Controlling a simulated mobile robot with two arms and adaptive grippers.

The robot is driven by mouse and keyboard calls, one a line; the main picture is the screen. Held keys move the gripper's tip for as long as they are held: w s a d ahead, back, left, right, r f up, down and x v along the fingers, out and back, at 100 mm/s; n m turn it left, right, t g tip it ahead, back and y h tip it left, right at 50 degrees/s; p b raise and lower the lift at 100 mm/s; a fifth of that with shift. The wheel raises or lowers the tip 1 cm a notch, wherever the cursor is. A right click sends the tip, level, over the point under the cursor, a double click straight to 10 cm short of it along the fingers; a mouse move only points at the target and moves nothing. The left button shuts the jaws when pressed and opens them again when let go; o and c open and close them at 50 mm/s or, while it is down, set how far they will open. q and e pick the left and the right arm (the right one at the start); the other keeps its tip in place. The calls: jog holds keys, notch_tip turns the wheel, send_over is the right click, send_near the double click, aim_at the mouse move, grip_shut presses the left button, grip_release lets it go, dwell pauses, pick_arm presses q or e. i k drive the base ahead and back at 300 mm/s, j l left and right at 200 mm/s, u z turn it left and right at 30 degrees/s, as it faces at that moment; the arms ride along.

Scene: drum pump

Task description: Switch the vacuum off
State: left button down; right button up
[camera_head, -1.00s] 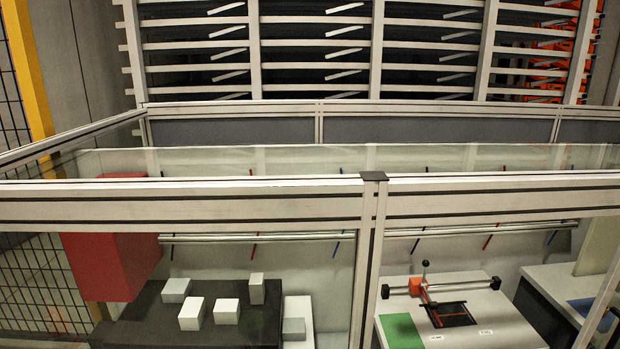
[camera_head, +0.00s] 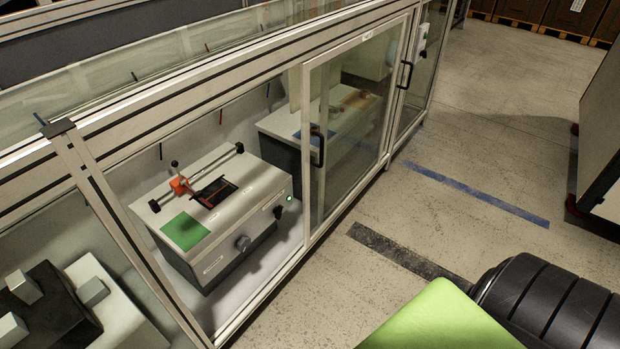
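Neither of my grippers is in view.
Another handle (camera_head: 406,76) is farther right. Blocks (camera_head: 22,286) lie at lower left. Open floor (camera_head: 480,130) with blue and black stripes lies right of the enclosure; a grey cabinet (camera_head: 603,135) stands far right.

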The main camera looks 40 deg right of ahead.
aim_at(278, 211)
jog(key=z, duration=0.9)
jog(key=i+l, duration=0.1)
jog(key=l+u, duration=0.05)
jog(key=l, duration=0.05)
